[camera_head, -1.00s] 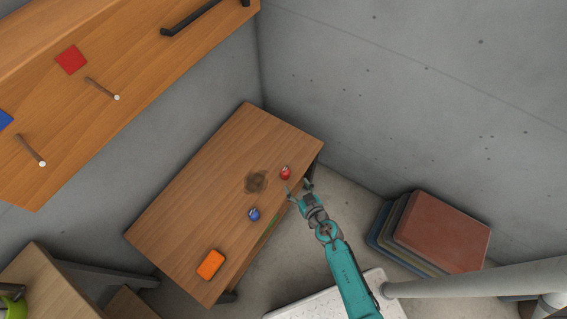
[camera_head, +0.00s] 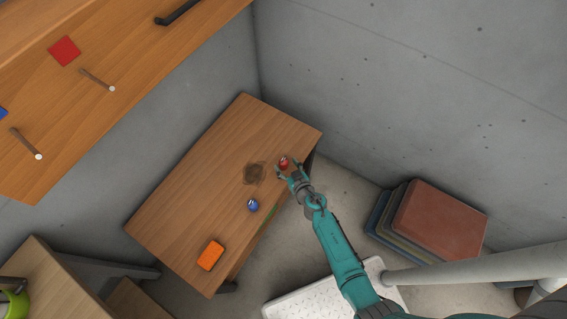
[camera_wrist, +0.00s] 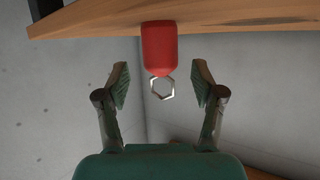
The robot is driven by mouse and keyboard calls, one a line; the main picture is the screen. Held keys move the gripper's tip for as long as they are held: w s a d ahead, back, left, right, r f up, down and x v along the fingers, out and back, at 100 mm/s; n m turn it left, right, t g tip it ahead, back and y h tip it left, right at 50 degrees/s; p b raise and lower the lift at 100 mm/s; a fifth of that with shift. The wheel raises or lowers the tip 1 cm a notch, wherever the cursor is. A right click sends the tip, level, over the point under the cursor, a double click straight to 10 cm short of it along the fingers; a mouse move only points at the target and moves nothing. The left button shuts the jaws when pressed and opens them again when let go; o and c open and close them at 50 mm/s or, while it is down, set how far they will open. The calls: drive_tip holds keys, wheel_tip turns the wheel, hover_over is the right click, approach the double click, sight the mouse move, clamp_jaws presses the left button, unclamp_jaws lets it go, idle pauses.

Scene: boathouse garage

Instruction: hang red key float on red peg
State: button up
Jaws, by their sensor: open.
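The red key float (camera_head: 284,161) lies near the right end of the wooden table. In the wrist view the red float (camera_wrist: 159,46) is ahead, with its metal ring (camera_wrist: 163,88) toward me. My gripper (camera_head: 288,172) is at the float; in the wrist view its open fingers (camera_wrist: 162,88) stand on either side of the ring, apart from it. The float's body is just beyond the fingertips. The peg (camera_head: 97,79) beside the red square (camera_head: 64,51) sticks out of the wooden board at the upper left and is empty.
A blue float (camera_head: 253,205) and an orange block (camera_head: 210,256) lie on the table (camera_head: 190,190). A second peg (camera_head: 26,143) is on the board's lower left. Stacked mats (camera_head: 438,218) stand on the floor at right. Concrete walls meet behind the table.

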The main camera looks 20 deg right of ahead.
sight(285, 165)
drive_tip(key=shift+w+a+f, duration=0.1)
drive_tip(key=shift+w+f, duration=0.2)
drive_tip(key=shift+w, duration=0.1)
drive_tip(key=shift+x, duration=1.05)
drive_tip(key=c, duration=1.2)
